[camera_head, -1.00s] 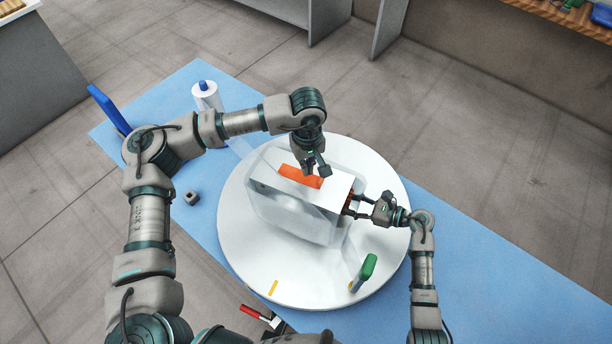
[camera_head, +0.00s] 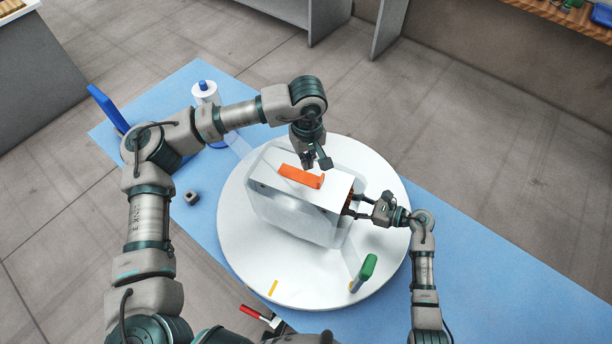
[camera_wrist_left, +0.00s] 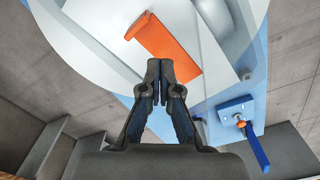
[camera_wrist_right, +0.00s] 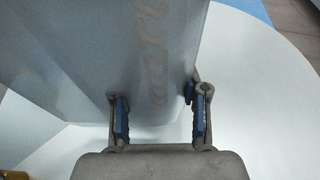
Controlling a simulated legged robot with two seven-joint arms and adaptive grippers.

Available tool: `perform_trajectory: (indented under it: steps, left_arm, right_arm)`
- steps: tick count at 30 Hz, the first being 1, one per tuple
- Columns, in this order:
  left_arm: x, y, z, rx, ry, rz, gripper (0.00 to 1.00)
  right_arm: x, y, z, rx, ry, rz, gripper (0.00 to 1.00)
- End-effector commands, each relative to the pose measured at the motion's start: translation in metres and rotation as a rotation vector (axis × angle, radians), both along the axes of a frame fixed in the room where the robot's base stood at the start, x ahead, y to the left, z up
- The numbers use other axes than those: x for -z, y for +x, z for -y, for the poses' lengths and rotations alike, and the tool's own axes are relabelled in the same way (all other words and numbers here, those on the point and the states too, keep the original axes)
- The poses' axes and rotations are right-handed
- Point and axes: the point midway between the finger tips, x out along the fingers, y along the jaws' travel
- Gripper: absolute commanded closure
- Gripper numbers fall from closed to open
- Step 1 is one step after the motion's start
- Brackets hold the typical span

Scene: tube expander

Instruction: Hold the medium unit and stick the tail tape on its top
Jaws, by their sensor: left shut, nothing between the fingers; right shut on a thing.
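The medium unit (camera_head: 292,218) is a translucent, wrapped box with a white top, standing on the white round turntable. The orange tail tape (camera_head: 297,176) lies along its top, with its right end bent up. It also shows in the left wrist view (camera_wrist_left: 163,47) on the white surface. My left gripper (camera_head: 317,163) is shut and empty just behind the tape, apart from it; its tips (camera_wrist_left: 160,62) point at the tape's edge. My right gripper (camera_head: 351,205) is shut on the unit's right end. In the right wrist view its fingers (camera_wrist_right: 158,110) straddle the translucent corner.
The turntable (camera_head: 320,285) rests on a blue mat (camera_head: 490,265). A red-handled tool (camera_head: 252,311) lies at the front.

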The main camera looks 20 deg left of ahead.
Motion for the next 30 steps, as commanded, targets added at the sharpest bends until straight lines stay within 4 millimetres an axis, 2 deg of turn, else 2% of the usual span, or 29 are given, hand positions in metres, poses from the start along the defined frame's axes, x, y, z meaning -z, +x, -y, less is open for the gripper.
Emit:
perform_trajectory:
  steps: [24,25,29,30]
  left_arm:
    - [0.0073,0.0010,0.0001,0.000,0.000,-0.005,1.00]
    - [0.0073,0.0010,0.0001,0.000,0.000,-0.005,1.00]
    - [0.0073,0.0010,0.0001,0.000,0.000,-0.005,1.00]
    - [0.0073,0.0010,0.0001,0.000,0.000,-0.005,1.00]
  right_arm:
    - [0.0032,0.0011,-0.0003,0.001,-0.002,-0.002,1.00]
    - [0.0033,0.0011,-0.0003,0.001,-0.002,-0.002,0.64]
    - [0.0035,0.0011,-0.0002,0.001,-0.002,-0.002,0.96]
    - [0.0035,0.0011,-0.0002,0.001,-0.003,-0.002,0.97]
